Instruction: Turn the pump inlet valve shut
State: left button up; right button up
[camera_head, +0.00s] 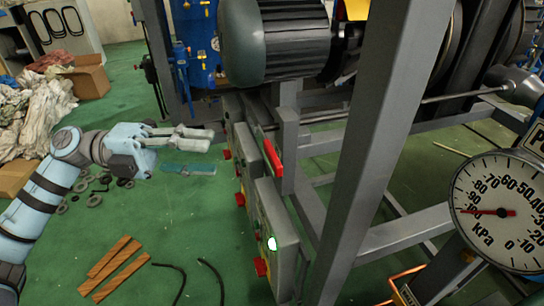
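My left gripper (208,139) reaches in from the left with its fingers pointing right, short of the grey control boxes. Its two fingers lie close together and are seen nearly edge-on, so any gap is unclear. I see nothing held between them. A red lever handle (272,160) slants down along the grey boxes, to the right of the gripper and apart from it. Which part is the pump inlet valve I cannot tell for sure. My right gripper is not in view.
A grey steel upright (385,140) stands right of the control boxes (275,235). A large motor (275,42) sits above. Wooden slats (113,267), rings, a cardboard box (90,77) and rags lie on the green floor.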

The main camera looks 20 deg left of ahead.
aim_at(269, 157)
pick_arm(q)
jog(key=d, duration=0.4)
jog(key=w+d+p, duration=0.1)
jog(key=d, duration=0.3)
jog(key=w+d+p, duration=0.1)
jog(key=d, duration=0.3)
jog(key=shift+w+r, duration=0.1)
jog(key=shift+w, duration=0.05)
jog(key=shift+a, duration=0.1)
jog(key=shift+c, duration=0.4)
grip_shut()
